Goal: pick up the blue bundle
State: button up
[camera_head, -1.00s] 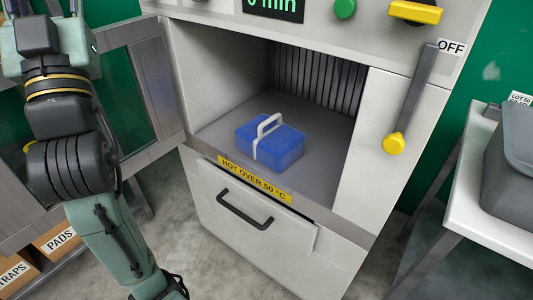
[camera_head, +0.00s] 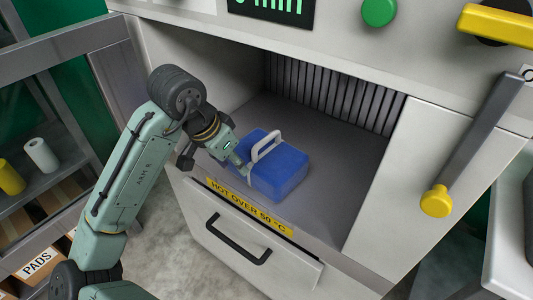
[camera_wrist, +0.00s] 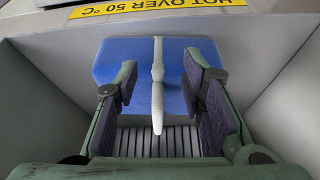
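The blue bundle (camera_head: 280,178) is a blue block with a white strap and raised handle (camera_head: 266,144). It lies on the floor of the open machine chamber, near its front edge. My gripper (camera_head: 240,167) is at the bundle's left side, close to the handle. In the wrist view my gripper (camera_wrist: 162,80) is open, with one finger on each side of the white handle (camera_wrist: 157,85) and gaps to it. The blue bundle (camera_wrist: 115,60) lies beyond the fingers there. Whether a finger touches the bundle's top cannot be told.
The chamber's side walls and upper panel surround the opening. A yellow hot warning label (camera_head: 248,207) marks its front lip, above a drawer with a black handle (camera_head: 237,236). A lever with a yellow knob (camera_head: 436,201) is at right. A shelf with white and yellow rolls (camera_head: 41,155) is at left.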

aim_at(266, 138)
jog(key=w+d+p, duration=0.1)
jog(key=w+d, duration=0.2)
jog(key=w, duration=0.1)
jog(key=w+d+p, duration=0.1)
jog(key=w+d, duration=0.2)
jog(key=d, duration=0.1)
jog(key=shift+w+d+r, duration=0.1)
jog(key=shift+w+r, duration=0.1)
jog(key=shift+w, duration=0.2)
jog(key=shift+w+d+f+p, duration=0.15)
jog(key=shift+w+f+p, duration=0.1)
jog(key=shift+p, duration=0.2)
jog(key=shift+f, duration=0.4)
grip_shut()
